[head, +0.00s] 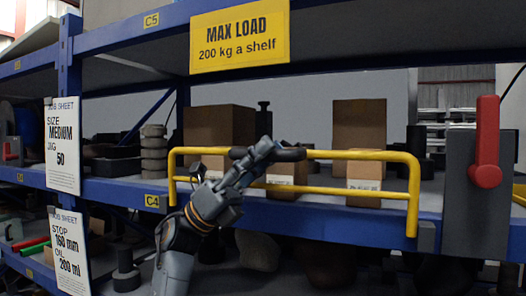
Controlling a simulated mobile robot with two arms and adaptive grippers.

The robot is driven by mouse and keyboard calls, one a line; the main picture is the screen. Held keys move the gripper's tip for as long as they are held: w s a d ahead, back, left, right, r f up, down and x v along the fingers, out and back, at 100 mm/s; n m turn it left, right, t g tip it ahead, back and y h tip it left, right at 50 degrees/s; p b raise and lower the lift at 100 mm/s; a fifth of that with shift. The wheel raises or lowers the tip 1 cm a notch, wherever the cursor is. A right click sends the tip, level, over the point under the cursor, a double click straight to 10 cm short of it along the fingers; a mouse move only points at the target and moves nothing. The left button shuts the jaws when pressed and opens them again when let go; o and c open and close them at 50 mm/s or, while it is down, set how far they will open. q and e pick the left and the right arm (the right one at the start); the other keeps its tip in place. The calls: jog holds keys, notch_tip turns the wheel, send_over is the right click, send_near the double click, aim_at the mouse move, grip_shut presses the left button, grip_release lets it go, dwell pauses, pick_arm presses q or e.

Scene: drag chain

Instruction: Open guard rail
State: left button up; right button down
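The yellow guard rail (340,190) stands upright across the front of the middle shelf, with a top bar, a lower bar and end posts. A dark grip sleeve (292,155) sits on its top bar. My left gripper (262,151) reaches up from below and overlaps this sleeve, appearing to be at or against it. Its fingertips are small and dark against the sleeve, so I cannot tell whether they are closed around it. My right gripper is not in view.
Cardboard boxes (219,127) stand on the shelf behind the rail. A grey post with a red lever (487,140) stands right of the rail. A blue shelf beam (330,223) runs below it. A yellow load sign (240,37) hangs above.

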pick_arm(q)
grip_shut()
